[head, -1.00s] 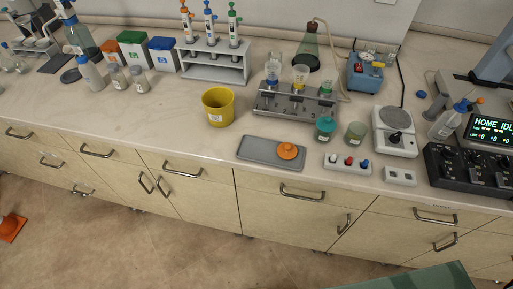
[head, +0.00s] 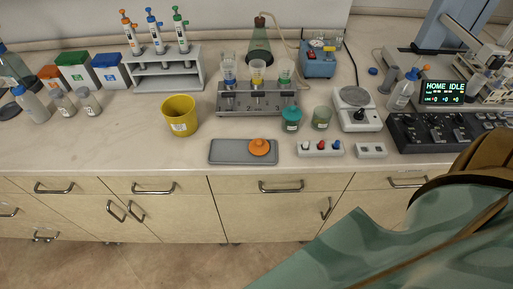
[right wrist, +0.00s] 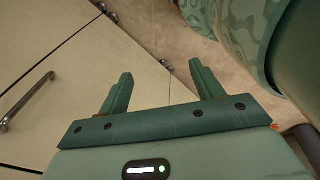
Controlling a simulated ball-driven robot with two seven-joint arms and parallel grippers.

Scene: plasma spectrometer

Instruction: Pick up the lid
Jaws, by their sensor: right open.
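An orange lid (head: 260,147) with a small knob lies on the right part of a grey tray (head: 228,152) near the front edge of the counter. A teal lid (head: 291,113) sits on a small jar right behind the tray. My right gripper (right wrist: 163,88) shows in the right wrist view, with its two green fingers apart and nothing between them. It is below the counter top, in front of the cabinet doors, away from the lid. My left gripper is in neither view.
A yellow bucket (head: 180,117) stands left behind the tray. The counter left of the tray is clear. Drawer handles (head: 281,187) protrude below.

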